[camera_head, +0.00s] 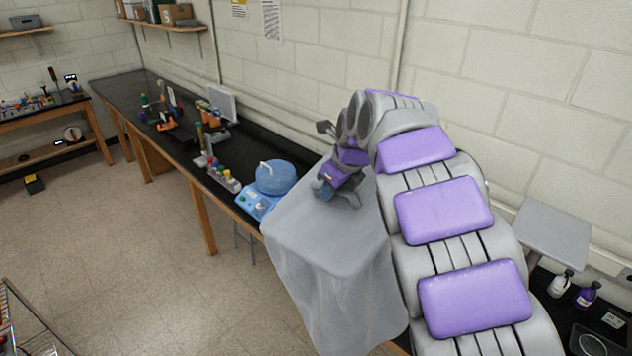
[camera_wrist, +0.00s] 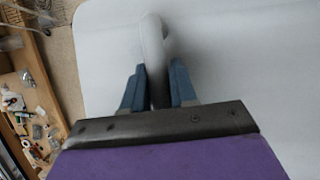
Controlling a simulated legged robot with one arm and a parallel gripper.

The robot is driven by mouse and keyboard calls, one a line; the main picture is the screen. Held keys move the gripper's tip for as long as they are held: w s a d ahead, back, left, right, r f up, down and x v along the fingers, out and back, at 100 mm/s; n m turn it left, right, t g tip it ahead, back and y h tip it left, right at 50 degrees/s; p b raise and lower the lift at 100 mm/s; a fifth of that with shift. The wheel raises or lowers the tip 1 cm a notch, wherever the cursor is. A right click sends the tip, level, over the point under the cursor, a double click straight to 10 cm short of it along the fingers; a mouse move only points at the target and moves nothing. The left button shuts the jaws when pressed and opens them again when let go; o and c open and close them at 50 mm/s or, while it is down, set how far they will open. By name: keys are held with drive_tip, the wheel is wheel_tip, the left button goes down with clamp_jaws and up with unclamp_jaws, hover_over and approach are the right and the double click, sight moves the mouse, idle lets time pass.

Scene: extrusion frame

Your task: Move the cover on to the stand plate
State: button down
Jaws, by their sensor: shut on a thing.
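The pale flat top (camera_wrist: 240,60) fills most of that view. A grey square plate (camera_head: 552,235), seemingly the stand plate, is at the right beyond my arm, which hides part of its left side. Whether the cover touches anything below is unclear.
A blue device with a domed lid (camera_head: 276,177) stands on the black bench (camera_head: 255,155), close left of the cover. Coloured bottles (camera_head: 223,178) and other equipment stand farther along. Spray bottles (camera_head: 586,295) are below the plate at right.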

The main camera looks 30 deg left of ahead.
sight(361, 211)
drive_tip(key=shift+y, duration=0.4)
drive_tip(key=d, duration=0.3)
drive_tip(key=s+d, duration=0.1)
drive_tip(key=d, duration=0.4)
drive_tip(key=shift+s+d+r, duration=0.25)
drive_tip(key=shift+d+r, duration=0.05)
drive_tip(key=shift+r, duration=0.1)
drive_tip(key=shift+s+f+g, duration=0.2)
drive_tip(key=shift+s+g, duration=0.1)
drive_tip(key=shift+s, duration=0.15)
drive_tip(key=shift+s+d, duration=0.2)
drive_tip(key=s+d+y+b, duration=0.1)
drive_tip(key=s+d, duration=0.2)
drive_tip(key=d, duration=0.7)
drive_tip(key=s+d+m+g+y+b, duration=0.1)
drive_tip(key=s+d+b, duration=0.1)
drive_tip(key=d, duration=0.8)
drive_tip(key=s+d+y+b, duration=0.1)
drive_tip(key=s+d, duration=0.4)
drive_tip(key=d, duration=0.6)
drive_tip(key=shift+r+m+g+b, duration=0.3)
drive_tip(key=shift+g+b, duration=0.1)
drive_tip(key=shift+b, duration=0.1)
